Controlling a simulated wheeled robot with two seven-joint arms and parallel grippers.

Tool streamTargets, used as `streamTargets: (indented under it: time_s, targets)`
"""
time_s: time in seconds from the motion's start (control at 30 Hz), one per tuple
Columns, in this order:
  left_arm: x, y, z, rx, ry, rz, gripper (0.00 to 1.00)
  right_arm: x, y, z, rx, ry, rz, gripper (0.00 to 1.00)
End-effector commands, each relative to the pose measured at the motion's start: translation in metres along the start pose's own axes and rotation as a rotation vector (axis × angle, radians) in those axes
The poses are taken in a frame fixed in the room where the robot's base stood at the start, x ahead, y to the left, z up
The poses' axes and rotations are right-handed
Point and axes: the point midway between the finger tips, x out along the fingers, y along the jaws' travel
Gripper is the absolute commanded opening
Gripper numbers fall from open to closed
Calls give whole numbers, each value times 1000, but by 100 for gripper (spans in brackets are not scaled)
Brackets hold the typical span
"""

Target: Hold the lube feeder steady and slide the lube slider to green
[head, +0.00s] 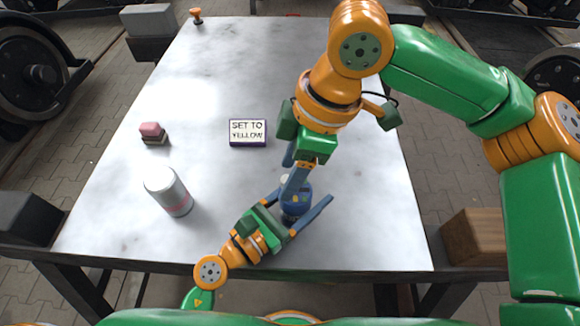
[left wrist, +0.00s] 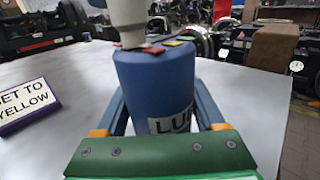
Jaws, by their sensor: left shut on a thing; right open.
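The lube feeder (head: 297,210) is a blue upright cylinder near the table's front edge. A pale part (left wrist: 128,18) rises above the top; I cannot tell the slider's exact position. My left gripper (head: 304,204) is shut on the feeder, one finger on each side. My right gripper (head: 289,172) is open, pointing down just above the feeder's top, and partly hides it.
A sign (head: 248,132) reads "SET TO YELLOW" behind the feeder. A grey-white can (head: 169,192) and a pink-topped block (head: 153,133) stand at left. A small orange item (head: 196,16) is at the far left corner. The table's (head: 130,235) middle is mostly clear.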

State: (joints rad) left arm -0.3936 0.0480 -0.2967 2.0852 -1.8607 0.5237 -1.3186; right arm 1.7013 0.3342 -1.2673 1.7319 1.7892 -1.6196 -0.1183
Motion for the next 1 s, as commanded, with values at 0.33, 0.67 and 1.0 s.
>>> streamTargets:
  time_s: [0.33,0.67,1.0]
  targets:
    - [0,0,0,0,0,0,8,8,0,0,0,0,-1,60]
    - [0,0,0,0,0,0,8,8,0,0,0,0,-1,0]
    - [0,0,0,0,1,1,8,6,0,6,2,-1,-1,0]
